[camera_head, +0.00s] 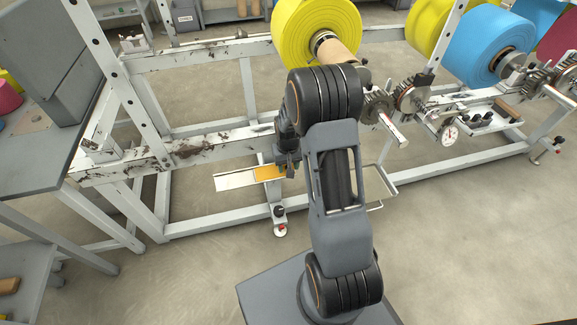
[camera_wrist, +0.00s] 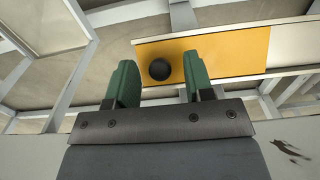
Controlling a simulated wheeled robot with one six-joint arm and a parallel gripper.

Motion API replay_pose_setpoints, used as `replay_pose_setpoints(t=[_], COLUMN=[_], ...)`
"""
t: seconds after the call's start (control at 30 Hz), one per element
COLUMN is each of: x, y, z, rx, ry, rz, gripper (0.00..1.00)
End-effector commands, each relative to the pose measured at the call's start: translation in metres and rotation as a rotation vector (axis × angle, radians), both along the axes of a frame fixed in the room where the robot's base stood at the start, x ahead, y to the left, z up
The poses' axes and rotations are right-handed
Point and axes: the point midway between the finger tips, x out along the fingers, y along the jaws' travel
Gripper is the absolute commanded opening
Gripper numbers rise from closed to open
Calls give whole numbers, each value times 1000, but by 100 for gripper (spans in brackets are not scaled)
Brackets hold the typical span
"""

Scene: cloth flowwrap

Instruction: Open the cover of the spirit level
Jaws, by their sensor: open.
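A flat orange panel with a black round knob, which looks like the cover of the spirit level, shows in the wrist view, the panel (camera_wrist: 240,52) and the knob (camera_wrist: 160,69). The orange panel (camera_head: 269,173) also shows in the head view, at the end of a pale strip (camera_head: 234,181) low on the machine frame. My gripper (camera_wrist: 160,77) is open, its two green fingers on either side of the knob with gaps at both sides. Whether the fingertips reach down to the knob's depth, I cannot tell. In the head view my gripper (camera_head: 288,165) partly hides the panel. No level vial is visible.
The white machine frame (camera_head: 200,140) carries a yellow roll (camera_head: 300,25) above and a blue roll (camera_head: 490,45) to the right. A shaft with gears (camera_head: 385,105) and a dial gauge (camera_head: 449,133) sit right of my arm. The floor in front is clear.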

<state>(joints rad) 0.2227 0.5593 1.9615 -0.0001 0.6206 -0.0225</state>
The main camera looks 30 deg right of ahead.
Motion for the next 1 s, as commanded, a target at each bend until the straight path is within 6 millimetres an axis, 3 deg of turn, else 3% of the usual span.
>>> replay_pose_setpoints(t=[0.27, 0.77, 1.0], x=[0, 0, 0], y=[0, 0, 0], z=[-1, 0, 0], rx=[0, 0, 0], ry=[0, 0, 0], rz=[0, 0, 0], gripper=[48, 0, 0])
